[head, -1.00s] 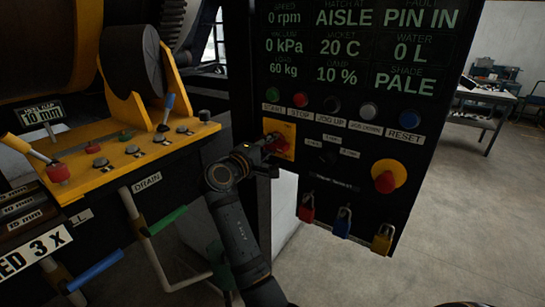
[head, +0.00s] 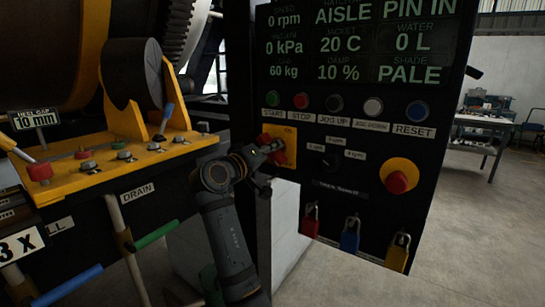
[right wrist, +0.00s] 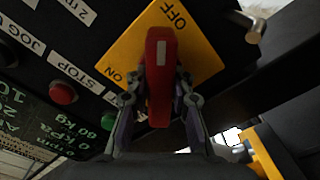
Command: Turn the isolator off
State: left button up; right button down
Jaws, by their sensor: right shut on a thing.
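The isolator is a red handle on a yellow square plate (head: 289,136), low on the left of the black control panel. My right gripper (head: 268,150) is at this handle and partly covers it. In the right wrist view, the red handle (right wrist: 160,85) stands between my two fingers (right wrist: 157,103), which are shut on its sides. The plate (right wrist: 204,55) there reads OFF at its upper right and ON at its lower left. The handle lies at a slant to the plate's edges, pointing exactly at neither word. My left gripper is not in view.
Push buttons, including red STOP (head: 301,101), run above the isolator. A red mushroom button (head: 397,182) on yellow is to its right. Coloured padlocks, one blue (head: 350,236), hang below. A yellow bench with levers (head: 105,160) is to the left.

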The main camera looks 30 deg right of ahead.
jog(key=shift+r+m, duration=0.2)
jog(key=shift+m, duration=0.1)
jog(key=c, duration=1.2)
grip_release()
jog(key=shift+o, duration=0.2)
jog(key=shift+f, duration=0.1)
